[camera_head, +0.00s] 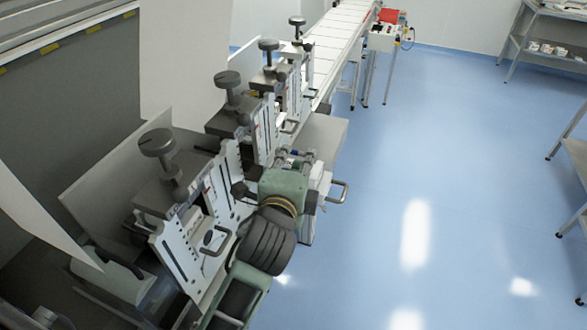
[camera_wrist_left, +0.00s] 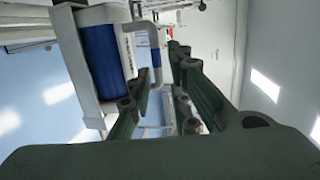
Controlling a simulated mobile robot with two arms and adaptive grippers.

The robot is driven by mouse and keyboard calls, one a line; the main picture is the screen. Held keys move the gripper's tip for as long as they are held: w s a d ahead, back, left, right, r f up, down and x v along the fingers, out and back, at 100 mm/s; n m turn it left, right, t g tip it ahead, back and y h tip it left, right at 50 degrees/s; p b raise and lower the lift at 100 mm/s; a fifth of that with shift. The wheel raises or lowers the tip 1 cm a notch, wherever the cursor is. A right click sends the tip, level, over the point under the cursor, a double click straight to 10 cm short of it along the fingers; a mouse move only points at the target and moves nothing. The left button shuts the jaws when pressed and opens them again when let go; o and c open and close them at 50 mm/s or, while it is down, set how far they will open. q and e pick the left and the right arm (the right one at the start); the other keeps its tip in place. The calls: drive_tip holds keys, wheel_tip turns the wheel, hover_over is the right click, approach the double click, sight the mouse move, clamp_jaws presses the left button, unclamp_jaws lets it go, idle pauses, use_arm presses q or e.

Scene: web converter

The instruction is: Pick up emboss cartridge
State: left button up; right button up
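In the left wrist view a white unit with a dark blue roller (camera_wrist_left: 103,60), which looks like the emboss cartridge, fills the upper left. A pale bar handle (camera_wrist_left: 155,45) stands out from its right side. My left gripper (camera_wrist_left: 160,95) is open; the handle shows between its green fingers, and I cannot tell whether they touch it. In the head view my left gripper (camera_head: 294,158) is at the machine's right side, mostly hidden by its own wrist. A white part with a bar handle (camera_head: 341,192) sits just right of the wrist. My right gripper is not in view.
A row of white machine stations with dark knobs (camera_head: 228,80) runs along the left. A white conveyor (camera_head: 340,25) leads away at the back. A shelf rack (camera_head: 545,40) stands at the far right. The blue floor (camera_head: 440,160) right of the machine is clear.

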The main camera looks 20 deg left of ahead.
sight(300, 155)
use_arm(q)
drive_tip(key=p+x, duration=0.1)
drive_tip(key=x, duration=0.3)
drive_tip(key=shift+f, duration=0.1)
drive_tip(key=shift+w+a+f, duration=0.1)
drive_tip(key=shift+w+f, duration=0.05)
drive_tip(key=shift+c, duration=1.3)
clamp_jaws()
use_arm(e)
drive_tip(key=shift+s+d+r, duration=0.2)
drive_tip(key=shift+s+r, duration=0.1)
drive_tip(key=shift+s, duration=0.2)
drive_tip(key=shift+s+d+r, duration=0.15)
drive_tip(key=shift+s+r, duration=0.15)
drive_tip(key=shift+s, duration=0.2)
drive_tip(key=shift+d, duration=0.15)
